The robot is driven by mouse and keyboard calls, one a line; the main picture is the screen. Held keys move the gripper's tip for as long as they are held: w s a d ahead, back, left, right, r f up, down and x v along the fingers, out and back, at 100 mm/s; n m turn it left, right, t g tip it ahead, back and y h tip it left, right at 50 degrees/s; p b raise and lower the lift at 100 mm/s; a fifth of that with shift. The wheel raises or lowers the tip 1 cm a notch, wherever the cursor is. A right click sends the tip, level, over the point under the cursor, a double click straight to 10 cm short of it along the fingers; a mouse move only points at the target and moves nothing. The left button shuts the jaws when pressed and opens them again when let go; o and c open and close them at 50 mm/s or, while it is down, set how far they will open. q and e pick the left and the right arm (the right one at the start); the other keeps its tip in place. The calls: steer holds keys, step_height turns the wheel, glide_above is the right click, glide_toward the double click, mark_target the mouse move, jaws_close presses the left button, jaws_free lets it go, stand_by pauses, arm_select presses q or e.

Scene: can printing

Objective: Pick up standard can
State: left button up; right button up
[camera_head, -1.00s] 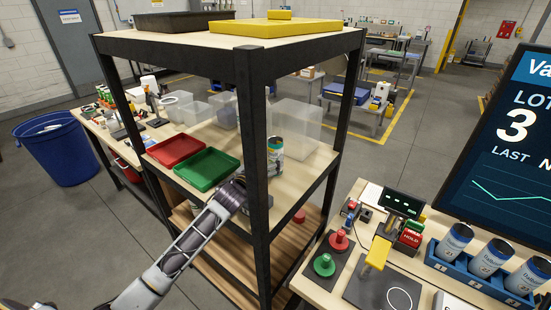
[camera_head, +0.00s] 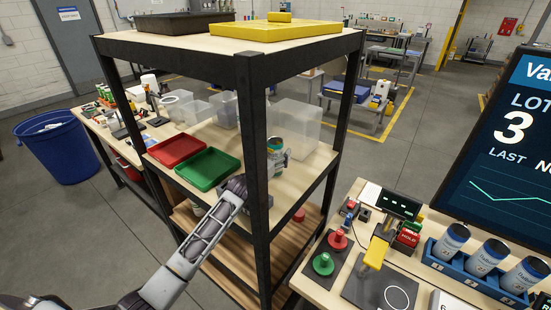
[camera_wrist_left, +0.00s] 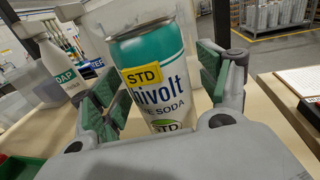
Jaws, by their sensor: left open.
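The standard can (camera_wrist_left: 153,70), teal and white with a yellow STD label, stands on the middle shelf of the rack. In the left wrist view it is between the two green-padded fingers of my left gripper (camera_wrist_left: 160,88), which is open around it, with a gap showing on the right side. In the head view the can (camera_head: 274,151) shows behind the rack's front post, with my left gripper (camera_head: 281,158) at it, partly hidden by the post. My right gripper is not in view.
A red tray (camera_head: 176,150) and a green tray (camera_head: 208,169) lie on the same shelf, left of the can. The black rack post (camera_head: 253,180) stands in front of my left gripper. Clear bins (camera_head: 297,126) are behind. A blue rack (camera_head: 470,270) of cans is at right.

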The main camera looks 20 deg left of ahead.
mark_target(275, 140)
arm_select(q)
steer(key=c, duration=0.8)
steer(key=shift+r, duration=0.15)
steer(key=shift+r+b, duration=0.7)
steer(key=shift+r, duration=4.15)
